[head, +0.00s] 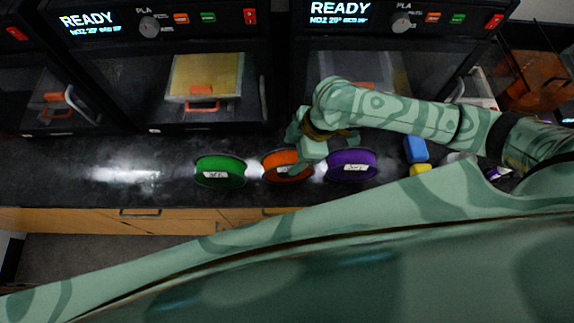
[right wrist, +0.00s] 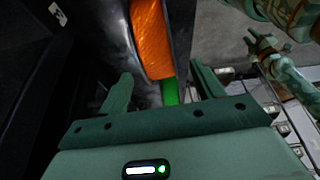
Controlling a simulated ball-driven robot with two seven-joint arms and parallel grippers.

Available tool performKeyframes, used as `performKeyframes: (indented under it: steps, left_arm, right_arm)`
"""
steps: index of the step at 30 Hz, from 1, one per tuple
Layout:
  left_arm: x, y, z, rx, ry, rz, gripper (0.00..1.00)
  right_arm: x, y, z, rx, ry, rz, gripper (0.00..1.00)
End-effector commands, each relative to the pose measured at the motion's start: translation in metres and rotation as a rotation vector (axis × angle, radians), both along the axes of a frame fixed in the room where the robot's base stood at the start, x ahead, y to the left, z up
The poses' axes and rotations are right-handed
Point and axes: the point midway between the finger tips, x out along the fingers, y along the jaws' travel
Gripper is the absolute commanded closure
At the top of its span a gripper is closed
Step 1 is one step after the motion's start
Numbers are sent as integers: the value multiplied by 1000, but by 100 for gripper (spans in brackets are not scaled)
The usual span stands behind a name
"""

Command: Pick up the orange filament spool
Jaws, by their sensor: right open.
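The orange filament spool (head: 271,165) stands on the dark counter between a green and a purple spool. My right gripper (head: 316,152) is open over its right side and hides part of it. In the right wrist view the orange spool (right wrist: 152,38) is ahead of the open jaws (right wrist: 162,88), seen edge-on with its dark flanges. No contact shows, and nothing is held. A small patterned limb of mine, possibly my left gripper (right wrist: 262,45), shows at the upper right of that view; its jaws are too small to read.
The green spool (head: 221,172) is left of the orange one, the purple spool (head: 351,166) right. A blue block (head: 416,149) and yellow block (head: 420,170) lie farther right. Printers line the back. The counter (head: 75,165) is clear at the left; wooden drawers (head: 110,220) are below its front edge.

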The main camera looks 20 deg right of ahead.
Motion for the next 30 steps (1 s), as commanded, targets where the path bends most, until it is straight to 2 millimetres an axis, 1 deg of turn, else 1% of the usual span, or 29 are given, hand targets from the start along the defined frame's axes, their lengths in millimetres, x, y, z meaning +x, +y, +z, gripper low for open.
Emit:
performKeyframes:
  steps: [4, 9, 12, 20, 23, 24, 26, 27, 30]
  left_arm:
    - [8, -1, -5, -2, -12, -1, 70]
    - [6, -1, -16, -2, -9, -1, 70]
    - [6, -1, -20, -2, -8, -2, 70]
    - [5, -1, -19, -2, -6, -2, 70]
    - [4, -1, -19, -1, -5, -2, 70]
    - [3, -1, -19, -2, -3, -1, 70]
    - [3, -1, -19, -1, -4, -1, 70]
    - [3, -1, -19, -1, -4, -1, 70]
    - [3, -1, -19, -1, -3, -1, 70]
  right_arm:
    - [1, 5, -12, 1, 1, 0, 34]
    - [6, 16, -40, 0, 2, 0, 34]
    - [7, 20, -49, 0, 0, 0, 34]
    - [7, 21, -51, 0, -2, 0, 34]
    - [7, 21, -51, 0, -2, 0, 59]
    - [7, 21, -51, 0, -2, 0, 70]
    - [7, 21, -51, 0, -2, 0, 86]
    - [7, 21, -51, 0, -2, 0, 93]
    - [8, 21, -50, 0, -3, 0, 93]
